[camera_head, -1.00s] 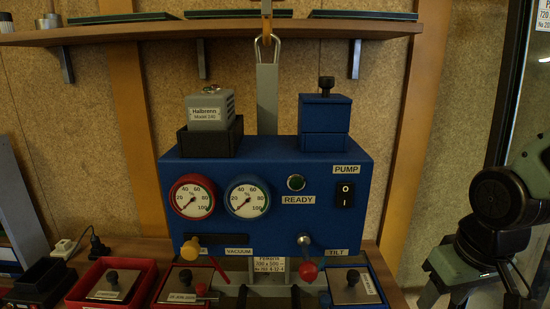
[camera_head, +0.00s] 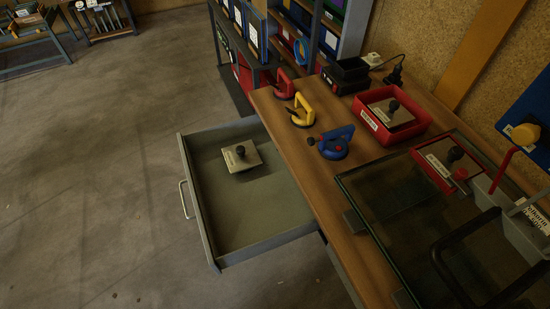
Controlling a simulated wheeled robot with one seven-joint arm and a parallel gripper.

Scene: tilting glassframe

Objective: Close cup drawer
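The grey drawer (camera_head: 203,218) is pulled far out from under the wooden workbench (camera_head: 290,140), with its pale handle (camera_head: 184,199) on the front panel facing left. Inside it lies a small beige plate with a dark knob (camera_head: 241,156), near the back left in the picture. The rest of the drawer floor is bare. Red (camera_head: 284,82), yellow (camera_head: 301,110) and blue (camera_head: 333,143) suction cup lifters stand on the bench edge above the drawer. My gripper is not in view.
The floor (camera_head: 90,190) left of the drawer is clear. A red tray (camera_head: 422,122) with a knobbed plate stands on the bench. A glass pane in a dark frame (camera_head: 390,215) lies at the right. A shelf of folders stands behind.

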